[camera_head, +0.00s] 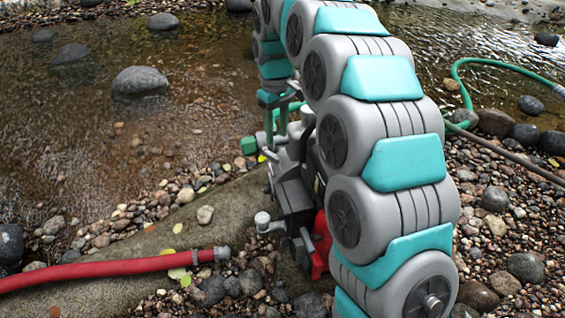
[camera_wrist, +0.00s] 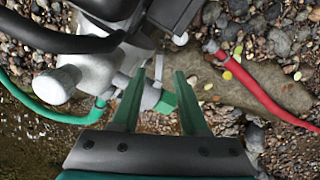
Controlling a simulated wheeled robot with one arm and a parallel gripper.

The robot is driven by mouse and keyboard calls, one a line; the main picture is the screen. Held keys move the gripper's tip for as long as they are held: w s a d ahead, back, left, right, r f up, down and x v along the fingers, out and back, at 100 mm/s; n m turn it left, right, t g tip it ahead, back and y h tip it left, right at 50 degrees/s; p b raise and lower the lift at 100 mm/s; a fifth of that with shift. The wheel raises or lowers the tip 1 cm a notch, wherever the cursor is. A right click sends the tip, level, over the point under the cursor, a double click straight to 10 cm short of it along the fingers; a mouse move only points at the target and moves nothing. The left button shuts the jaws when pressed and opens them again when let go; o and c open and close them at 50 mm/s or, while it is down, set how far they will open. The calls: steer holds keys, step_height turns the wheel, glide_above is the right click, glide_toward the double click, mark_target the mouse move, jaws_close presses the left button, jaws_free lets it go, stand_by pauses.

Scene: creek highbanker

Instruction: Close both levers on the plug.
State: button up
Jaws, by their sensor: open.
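A pump (camera_head: 292,195) stands on the bank, partly hidden by my arm; it also shows at the top of the wrist view (camera_wrist: 110,60). In the wrist view a small grey fitting (camera_wrist: 148,97) with a green end block (camera_wrist: 166,103) sits on the pump's near side. The green block also shows in the head view (camera_head: 248,145). A thin metal lever (camera_wrist: 159,66) seems to stick out from the fitting. I cannot clearly tell the plug or a second lever. My gripper (camera_wrist: 159,73) is open, its two green fingers on either side of the fitting, apparently holding nothing.
A red hose (camera_head: 110,268) with a grey end coupling (camera_head: 222,253) lies on a flat slab (camera_head: 185,225). A green hose (camera_head: 460,80) lies at the right. Stones surround the pump, and creek water (camera_head: 60,130) lies behind.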

mark_target(276, 157)
steer(key=shift+w+a+f, duration=0.15)
steer(key=shift+a+f, duration=0.05)
steer(key=shift+f, duration=0.15)
step_height(276, 157, down, 8)
steer(key=shift+r, duration=0.25)
steer(key=shift+c, duration=0.3)
jaws_close()
